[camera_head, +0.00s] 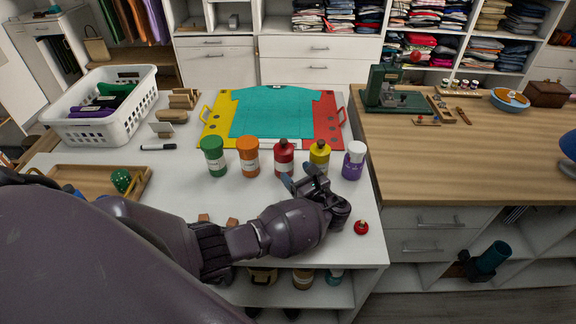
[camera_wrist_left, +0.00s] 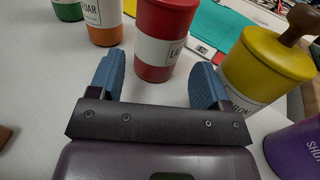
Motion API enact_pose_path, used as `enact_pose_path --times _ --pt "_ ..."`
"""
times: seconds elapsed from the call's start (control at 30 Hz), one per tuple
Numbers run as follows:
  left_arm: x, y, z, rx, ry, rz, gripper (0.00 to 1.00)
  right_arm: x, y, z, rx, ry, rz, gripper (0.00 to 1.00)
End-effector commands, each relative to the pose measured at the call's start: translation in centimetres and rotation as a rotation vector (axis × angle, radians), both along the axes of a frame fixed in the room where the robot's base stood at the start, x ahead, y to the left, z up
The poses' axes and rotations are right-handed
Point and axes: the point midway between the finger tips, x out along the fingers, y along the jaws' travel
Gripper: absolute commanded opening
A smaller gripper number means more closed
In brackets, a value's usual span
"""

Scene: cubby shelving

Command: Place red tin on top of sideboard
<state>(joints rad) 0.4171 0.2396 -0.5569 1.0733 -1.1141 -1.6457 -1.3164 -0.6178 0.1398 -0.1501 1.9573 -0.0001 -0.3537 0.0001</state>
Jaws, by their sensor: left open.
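The red tin (camera_head: 284,160) stands upright on the white table (camera_head: 345,250), in a row between an orange tin (camera_head: 248,157) and a yellow tin (camera_head: 319,156). My left gripper (camera_head: 303,181) is open and empty at the front of the red tin. In the left wrist view the red tin (camera_wrist_left: 165,40) is straight ahead, with the two blue fingers (camera_wrist_left: 157,78) to either side of its lower part. I cannot tell how far the fingers reach around it. The wood-topped sideboard (camera_head: 450,160) is on the right. My right gripper is not in view.
A green tin (camera_head: 213,156) and a purple tin (camera_head: 354,161) end the row; the yellow tin (camera_wrist_left: 262,70) is close to my right finger. A small red object (camera_head: 361,228) lies near the table edge. The sideboard's middle is clear; a green machine (camera_head: 388,90) stands behind.

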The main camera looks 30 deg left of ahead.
Motion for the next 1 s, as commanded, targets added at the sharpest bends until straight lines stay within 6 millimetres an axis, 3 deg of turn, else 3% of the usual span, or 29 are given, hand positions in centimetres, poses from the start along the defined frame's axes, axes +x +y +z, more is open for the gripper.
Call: enact_pose_path --times 0.1,0.33,1.0 --pt "-0.8 -2.1 -0.1 -0.001 -0.001 -0.001 0.71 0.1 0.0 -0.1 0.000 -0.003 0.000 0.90" --pt "-1.8 -4.4 0.0 0.000 0.000 -0.001 0.71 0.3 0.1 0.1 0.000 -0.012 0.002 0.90" --pt "-2.0 -4.8 0.0 0.000 0.000 0.000 0.71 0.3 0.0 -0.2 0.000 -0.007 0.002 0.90"
